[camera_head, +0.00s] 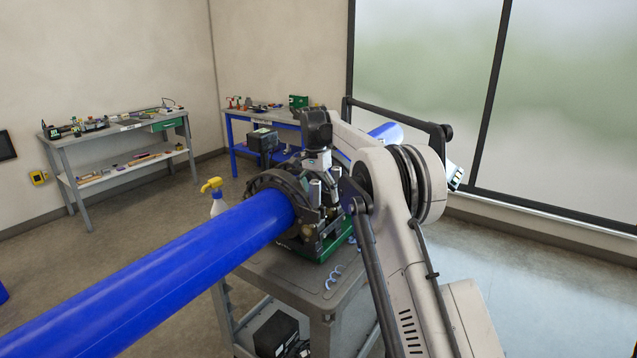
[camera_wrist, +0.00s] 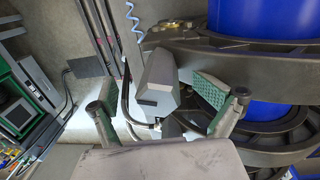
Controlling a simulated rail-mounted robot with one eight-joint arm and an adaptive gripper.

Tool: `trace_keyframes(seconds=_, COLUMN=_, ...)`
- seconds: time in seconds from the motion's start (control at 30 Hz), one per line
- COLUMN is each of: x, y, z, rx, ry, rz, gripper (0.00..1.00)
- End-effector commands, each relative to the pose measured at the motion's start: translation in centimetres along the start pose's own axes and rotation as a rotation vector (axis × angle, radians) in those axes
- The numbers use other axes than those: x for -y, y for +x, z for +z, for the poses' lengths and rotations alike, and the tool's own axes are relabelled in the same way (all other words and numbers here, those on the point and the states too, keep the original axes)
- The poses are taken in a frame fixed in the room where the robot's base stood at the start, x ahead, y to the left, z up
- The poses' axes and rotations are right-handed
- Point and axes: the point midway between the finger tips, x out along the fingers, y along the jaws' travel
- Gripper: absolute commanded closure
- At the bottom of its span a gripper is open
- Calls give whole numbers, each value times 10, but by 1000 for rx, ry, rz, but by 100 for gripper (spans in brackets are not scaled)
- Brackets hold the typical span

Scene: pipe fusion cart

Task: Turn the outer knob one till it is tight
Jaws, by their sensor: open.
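In the wrist view, a grey faceted knob (camera_wrist: 158,82) lies between the two spread fingers of my gripper (camera_wrist: 158,98). The right finger's green ribbed pad faces it with a gap; contact at the left finger is unclear. The knob is beside the dark clamp rings (camera_wrist: 192,50) around the blue pipe (camera_wrist: 255,16). In the head view, the clamp (camera_head: 268,184) grips the long blue pipe (camera_head: 185,265), and grey upright knobs (camera_head: 315,192) stand at its near side. My arm hides part of the clamp. I cannot tell which of these knobs is between my fingers.
The clamp sits on a grey cart (camera_head: 270,272) with a black box (camera_head: 277,334) on its lower shelf. A yellow-topped spray bottle (camera_head: 216,196) is behind the pipe. Two workbenches (camera_head: 118,130) (camera_head: 236,112) stand at the walls. Open floor lies left and right.

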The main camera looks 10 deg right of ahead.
Motion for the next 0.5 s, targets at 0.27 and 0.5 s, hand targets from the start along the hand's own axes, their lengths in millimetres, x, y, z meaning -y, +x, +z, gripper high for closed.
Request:
trace_keyframes(seconds=0.27, x=1, y=-10, z=-1, rx=-3, ry=0, rz=-3, gripper=0)
trace_keyframes(seconds=0.5, x=1, y=-35, z=-1, rx=-2, ry=0, rz=-2, gripper=0)
